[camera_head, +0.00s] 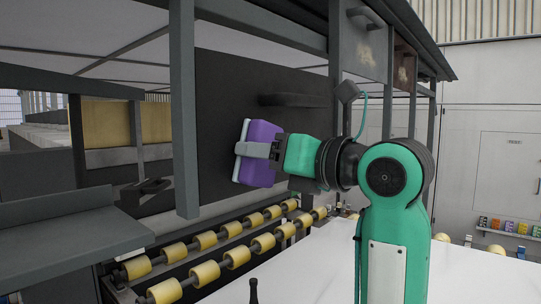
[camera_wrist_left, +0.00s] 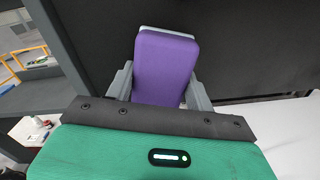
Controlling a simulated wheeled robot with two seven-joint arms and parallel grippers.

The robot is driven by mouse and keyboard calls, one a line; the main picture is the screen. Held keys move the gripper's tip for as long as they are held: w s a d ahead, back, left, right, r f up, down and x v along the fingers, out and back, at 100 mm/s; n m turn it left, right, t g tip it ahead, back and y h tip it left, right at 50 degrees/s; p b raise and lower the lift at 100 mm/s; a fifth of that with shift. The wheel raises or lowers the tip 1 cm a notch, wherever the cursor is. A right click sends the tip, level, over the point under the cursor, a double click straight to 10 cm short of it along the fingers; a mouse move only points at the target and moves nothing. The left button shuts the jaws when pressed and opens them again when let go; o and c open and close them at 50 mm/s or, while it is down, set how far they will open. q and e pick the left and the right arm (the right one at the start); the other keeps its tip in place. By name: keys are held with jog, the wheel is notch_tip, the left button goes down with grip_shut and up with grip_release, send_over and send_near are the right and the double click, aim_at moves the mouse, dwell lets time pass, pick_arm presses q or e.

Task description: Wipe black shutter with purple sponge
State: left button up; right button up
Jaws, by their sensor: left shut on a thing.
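The black shutter (camera_head: 222,98) is a dark upright panel with a horizontal handle (camera_head: 292,100), at the middle of the head view. It also fills the upper right of the left wrist view (camera_wrist_left: 250,50). The purple sponge (camera_head: 263,131) has a pale layer on its left side in the head view. My left gripper (camera_head: 258,151) is shut on the sponge and holds it upright in front of the shutter. In the left wrist view the sponge (camera_wrist_left: 165,65) sits between both fingers, its pale edge toward the shutter. I cannot tell whether it touches. My right gripper is out of view.
A grey post (camera_head: 184,110) stands left of the shutter. Rows of yellow rollers (camera_head: 205,240) run below it. A white surface (camera_head: 310,268) lies in front, with a dark bottle-like thing (camera_head: 253,291) at the bottom. Small coloured packs (camera_head: 508,226) sit far right.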

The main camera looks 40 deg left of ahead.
pick_arm(q)
jog(key=shift+d, duration=0.1)
jog(key=shift+s+d, duration=0.2)
jog(key=shift+d, duration=2.65)
jog(key=d, duration=0.3)
jog(key=shift+s, duration=0.1)
jog(key=shift+a, duration=0.15)
jog(key=a+r, duration=0.1)
jog(key=a, duration=0.5)
jog(key=shift+w+a+r+p, duration=0.25)
jog(key=shift+a+r+p, duration=0.05)
jog(key=shift+r+p, duration=0.15)
